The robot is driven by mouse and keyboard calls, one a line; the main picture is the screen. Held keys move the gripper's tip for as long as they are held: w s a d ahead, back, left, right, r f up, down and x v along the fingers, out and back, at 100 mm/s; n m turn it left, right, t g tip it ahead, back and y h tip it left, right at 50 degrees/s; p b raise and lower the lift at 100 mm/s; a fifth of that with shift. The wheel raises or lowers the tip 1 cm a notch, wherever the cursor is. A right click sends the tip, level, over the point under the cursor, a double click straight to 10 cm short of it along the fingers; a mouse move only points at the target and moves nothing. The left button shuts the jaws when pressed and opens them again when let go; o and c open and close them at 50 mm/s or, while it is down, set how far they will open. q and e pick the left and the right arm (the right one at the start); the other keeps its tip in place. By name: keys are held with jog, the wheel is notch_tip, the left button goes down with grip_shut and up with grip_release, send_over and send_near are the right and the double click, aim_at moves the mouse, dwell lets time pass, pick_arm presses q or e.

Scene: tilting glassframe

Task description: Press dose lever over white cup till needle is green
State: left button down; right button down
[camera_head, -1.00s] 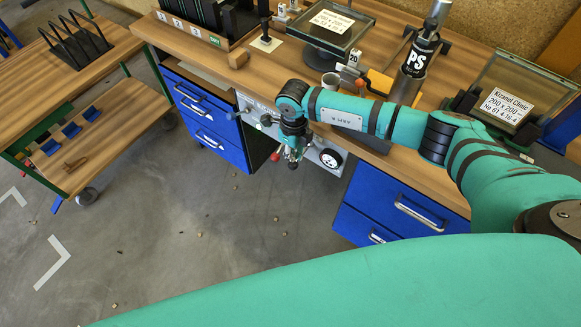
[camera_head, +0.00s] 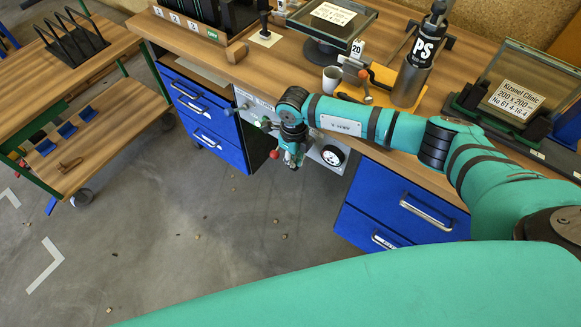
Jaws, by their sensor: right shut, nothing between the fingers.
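The white cup (camera_head: 332,78) stands upright on the workbench near its front edge. Beside it, to the right, is a yellow-orange fixture (camera_head: 381,76) with a small dark-red knob (camera_head: 364,73) on a lever; I cannot tell for sure that this is the dose lever. My right gripper (camera_head: 293,163) is shut and empty, pointing down in front of the bench, apart from cup and lever. A round dial (camera_head: 333,155) sits on the panel under the bench edge; its needle is too small to read. My left gripper is out of view.
A glass frame on a stand (camera_head: 334,14) is behind the cup. Another framed glass (camera_head: 512,92) stands at the right. Blue drawers (camera_head: 207,118) lie under the bench. A red ball knob (camera_head: 274,154) is close beside my right gripper. The floor in front is clear apart from small bits.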

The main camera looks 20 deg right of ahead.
jog(key=shift+f+b, duration=0.4)
jog(key=shift+f, duration=0.35)
jog(key=shift+r, duration=0.1)
notch_tip(320, 180, up, 8)
jog(key=p, duration=0.5)
jog(key=shift+f, duration=0.2)
jog(key=shift+a, duration=0.1)
